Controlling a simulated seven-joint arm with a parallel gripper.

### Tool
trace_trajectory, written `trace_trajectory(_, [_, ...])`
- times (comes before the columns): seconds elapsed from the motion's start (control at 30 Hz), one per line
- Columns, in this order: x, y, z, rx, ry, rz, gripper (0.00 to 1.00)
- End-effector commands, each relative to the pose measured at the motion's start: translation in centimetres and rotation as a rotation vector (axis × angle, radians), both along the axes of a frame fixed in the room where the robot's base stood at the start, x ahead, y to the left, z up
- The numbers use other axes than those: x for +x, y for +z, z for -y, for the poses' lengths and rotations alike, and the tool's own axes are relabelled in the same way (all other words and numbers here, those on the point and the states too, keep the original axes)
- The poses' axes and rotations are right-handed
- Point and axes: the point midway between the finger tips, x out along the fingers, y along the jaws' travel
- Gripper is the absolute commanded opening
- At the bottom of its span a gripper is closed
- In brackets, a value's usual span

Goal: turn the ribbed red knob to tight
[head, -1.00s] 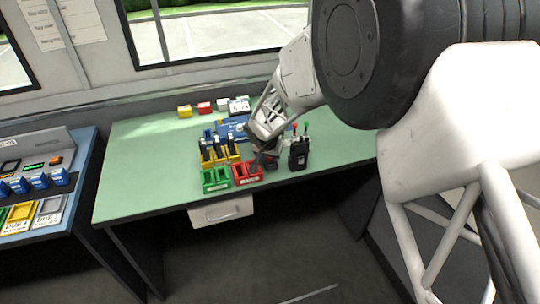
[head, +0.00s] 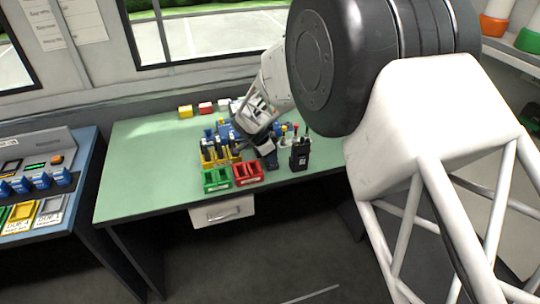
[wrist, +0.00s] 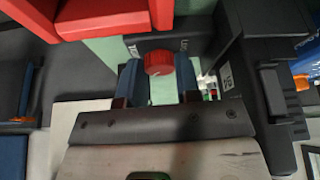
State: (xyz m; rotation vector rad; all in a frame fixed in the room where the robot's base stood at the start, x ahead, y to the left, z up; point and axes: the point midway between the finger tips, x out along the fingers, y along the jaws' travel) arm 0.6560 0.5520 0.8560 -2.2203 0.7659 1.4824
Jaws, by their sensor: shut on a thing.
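The red knob (wrist: 159,63) shows in the wrist view, with a short pale mark on its face. It sits on a dark panel (wrist: 193,44) with small pale labels either side, too small to read. My gripper (wrist: 159,74) has its two blue fingers at the knob's left and right sides, shut on it. In the head view my gripper (head: 268,160) is low over the green table, between the yellow rack and a black handheld radio (head: 300,154). The knob cannot be made out there.
On the green table (head: 140,165) a green tray (head: 216,180) and a red tray (head: 248,174) stand near the front edge. A yellow rack (head: 222,158) with dark upright items is to the left. The table's left side is clear.

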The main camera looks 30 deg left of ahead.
Motion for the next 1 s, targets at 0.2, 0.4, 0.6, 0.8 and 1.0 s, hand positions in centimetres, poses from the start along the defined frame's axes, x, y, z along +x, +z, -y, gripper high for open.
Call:
trace_trajectory(0.2, [0.03, -0.10, -0.09, -0.001, -0.139, -0.002, 0.07])
trace_trajectory(0.4, [0.06, -0.05, -0.11, 0.000, -0.209, -0.001, 0.07])
trace_trajectory(0.6, [0.06, -0.05, -0.13, 0.001, -0.230, -0.001, 0.07])
trace_trajectory(0.8, [0.06, -0.05, -0.13, 0.001, -0.230, -0.001, 0.07])
trace_trajectory(1.0, [0.07, -0.05, -0.12, 0.001, -0.230, -0.001, 0.48])
